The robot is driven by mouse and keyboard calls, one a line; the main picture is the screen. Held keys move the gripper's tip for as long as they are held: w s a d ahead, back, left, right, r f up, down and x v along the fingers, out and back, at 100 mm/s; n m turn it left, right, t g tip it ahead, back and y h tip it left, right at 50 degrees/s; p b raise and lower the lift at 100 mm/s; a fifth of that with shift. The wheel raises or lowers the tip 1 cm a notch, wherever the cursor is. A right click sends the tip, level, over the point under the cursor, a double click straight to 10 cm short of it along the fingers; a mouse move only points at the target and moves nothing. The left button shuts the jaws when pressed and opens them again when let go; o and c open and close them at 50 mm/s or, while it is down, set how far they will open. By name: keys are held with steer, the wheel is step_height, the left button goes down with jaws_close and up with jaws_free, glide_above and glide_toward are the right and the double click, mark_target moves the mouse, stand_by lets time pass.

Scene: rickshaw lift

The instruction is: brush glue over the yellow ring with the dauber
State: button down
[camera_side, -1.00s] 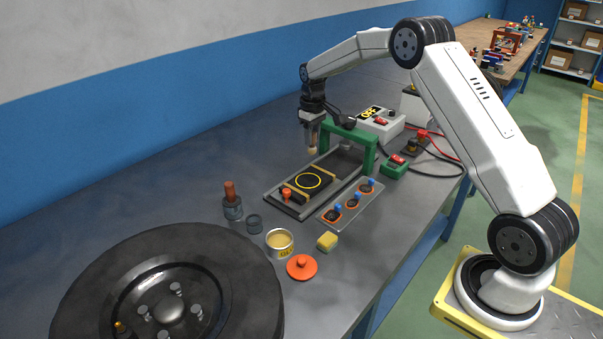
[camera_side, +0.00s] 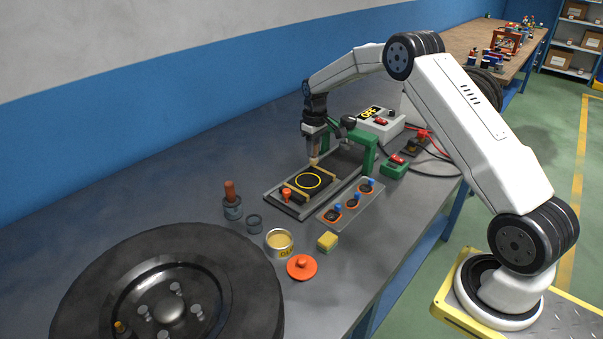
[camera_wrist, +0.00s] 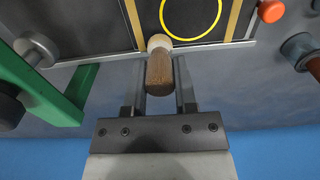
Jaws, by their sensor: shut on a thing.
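The yellow ring (camera_side: 308,181) is a thin outline on a black patch (camera_side: 322,187) held in the grey tray. It also shows at the top of the wrist view (camera_wrist: 190,37). My gripper (camera_side: 315,142) is shut on the dauber, holding it roughly upright at the far edge of the patch. In the wrist view, the dauber's brown handle (camera_wrist: 160,75) lies between my fingers, and its pale tip (camera_wrist: 159,43) is just outside the ring. I cannot tell whether the tip touches the surface. An open glue tin (camera_side: 279,242) stands nearer the front.
A green frame (camera_side: 367,152) spans the tray's far end, close to my gripper.

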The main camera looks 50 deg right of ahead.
mark_target(317, 159)
step_height(317, 159, down, 2)
steer(key=shift+f, duration=0.25)
steer(key=shift+a+f, duration=0.25)
steer(key=shift+a, duration=0.25)
steer(key=shift+a+f, duration=0.25)
steer(key=shift+a, duration=3.15)
steer(key=shift+s, duration=0.6)
steer(key=shift+d, duration=3.95)
steer(key=shift+s+a, duration=0.1)
steer(key=shift+s, duration=0.45)
steer(key=shift+w+a, duration=0.1)
steer(key=shift+a, duration=3.75)
step_height(317, 159, up, 8)
